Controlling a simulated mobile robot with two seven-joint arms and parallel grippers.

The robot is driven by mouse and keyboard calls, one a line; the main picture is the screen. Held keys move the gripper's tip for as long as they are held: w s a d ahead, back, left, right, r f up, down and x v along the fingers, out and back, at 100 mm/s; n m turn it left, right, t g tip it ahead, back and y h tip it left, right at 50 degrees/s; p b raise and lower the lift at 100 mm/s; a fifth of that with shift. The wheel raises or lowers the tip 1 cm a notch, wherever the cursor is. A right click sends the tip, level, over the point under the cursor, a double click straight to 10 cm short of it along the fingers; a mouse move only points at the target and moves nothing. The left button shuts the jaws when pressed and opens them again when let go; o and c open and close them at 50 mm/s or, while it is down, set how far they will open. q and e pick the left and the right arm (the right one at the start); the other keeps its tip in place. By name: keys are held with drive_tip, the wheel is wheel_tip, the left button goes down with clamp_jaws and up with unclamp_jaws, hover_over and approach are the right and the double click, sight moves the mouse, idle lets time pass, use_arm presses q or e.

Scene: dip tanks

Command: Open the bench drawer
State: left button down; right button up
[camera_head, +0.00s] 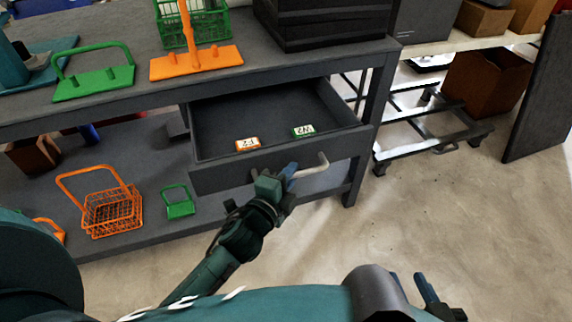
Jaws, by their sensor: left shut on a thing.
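The bench drawer (281,168) is dark grey and stands pulled out from under the bench top, its inside showing. Its pale bar handle (316,167) runs along the front. My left gripper (287,175) is shut on the handle near its left part and hides some of it. An orange-edged tag (247,144) and a green-edged tag (303,131) lie in the drawer. My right gripper (409,280) is at the bottom edge, its blue fingertips apart, away from the drawer and empty.
The bench top (120,98) carries a green rack (95,80), an orange stand (196,63) and a black box (325,22). An orange basket (110,212) and a green piece (179,202) are on the lower shelf.

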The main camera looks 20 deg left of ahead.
use_arm(q)
drive_tip(key=shift+s+d, duration=0.15)
drive_tip(key=shift+s, duration=0.1)
drive_tip(key=c, duration=1.5)
unclamp_jaws()
drive_tip(key=shift+o, duration=0.2)
drive_tip(key=v, duration=1.3)
drive_tip(key=shift+s, duration=0.1)
